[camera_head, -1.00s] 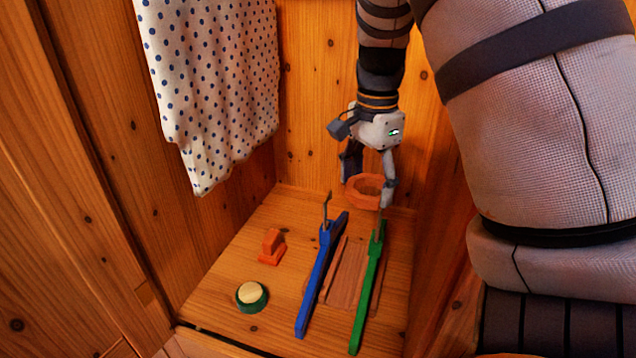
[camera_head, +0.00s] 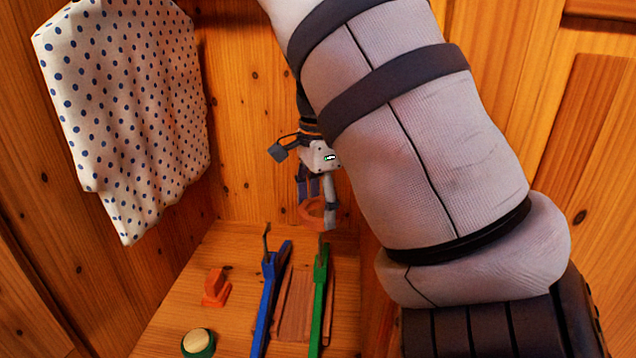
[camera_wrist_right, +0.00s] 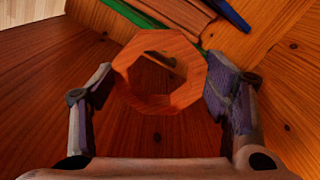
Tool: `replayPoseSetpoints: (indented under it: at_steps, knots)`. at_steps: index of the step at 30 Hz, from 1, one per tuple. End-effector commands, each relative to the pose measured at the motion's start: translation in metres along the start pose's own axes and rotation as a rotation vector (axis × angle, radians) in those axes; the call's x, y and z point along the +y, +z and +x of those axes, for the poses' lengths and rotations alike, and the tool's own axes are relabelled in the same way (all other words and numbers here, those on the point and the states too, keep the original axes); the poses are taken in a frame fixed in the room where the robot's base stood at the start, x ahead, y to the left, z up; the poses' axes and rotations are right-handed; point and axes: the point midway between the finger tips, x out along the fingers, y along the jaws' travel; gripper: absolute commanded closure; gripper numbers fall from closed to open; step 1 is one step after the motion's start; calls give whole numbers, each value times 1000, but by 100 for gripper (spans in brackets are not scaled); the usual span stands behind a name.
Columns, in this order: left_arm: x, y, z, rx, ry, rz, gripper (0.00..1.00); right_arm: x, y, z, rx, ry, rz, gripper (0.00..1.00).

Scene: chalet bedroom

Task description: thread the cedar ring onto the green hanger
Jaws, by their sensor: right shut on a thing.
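The cedar ring (camera_head: 308,221) is an orange-brown, eight-sided wooden ring. My right gripper (camera_head: 316,212) is shut on it; in the right wrist view the ring (camera_wrist_right: 188,92) sits between the two fingers (camera_wrist_right: 160,88). The green hanger (camera_head: 318,300) is a long green bar with a thin upright hook at its far end. In the head view the ring hangs just above that hook's top, apart or touching I cannot tell. The green bar (camera_wrist_right: 150,13) shows past the ring in the right wrist view. My left gripper is out of view.
A blue hanger (camera_head: 267,300) with a similar hook lies left of the green one. Reddish wooden slats (camera_head: 295,305) lie between them. An orange block (camera_head: 216,288) and a green-rimmed round object (camera_head: 198,343) stand further left. A dotted cloth (camera_head: 125,120) hangs at left.

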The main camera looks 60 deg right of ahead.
Motion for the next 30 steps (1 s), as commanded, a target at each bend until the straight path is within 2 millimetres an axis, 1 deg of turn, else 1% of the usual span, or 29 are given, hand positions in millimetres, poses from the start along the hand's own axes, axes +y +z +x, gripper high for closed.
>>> replayPoseSetpoints:
  at_steps: [6, 18, 24, 30]
  knots:
    - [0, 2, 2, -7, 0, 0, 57, 1, 0, 21, 0, 3, 2, 50]
    - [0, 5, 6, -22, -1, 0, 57, 0, 0, 57, 0, 3, 0, 50]
    - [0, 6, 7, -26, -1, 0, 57, 0, 0, 66, 1, 1, 1, 50]
    - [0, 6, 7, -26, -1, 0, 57, 0, 0, 68, 0, 0, 1, 50]
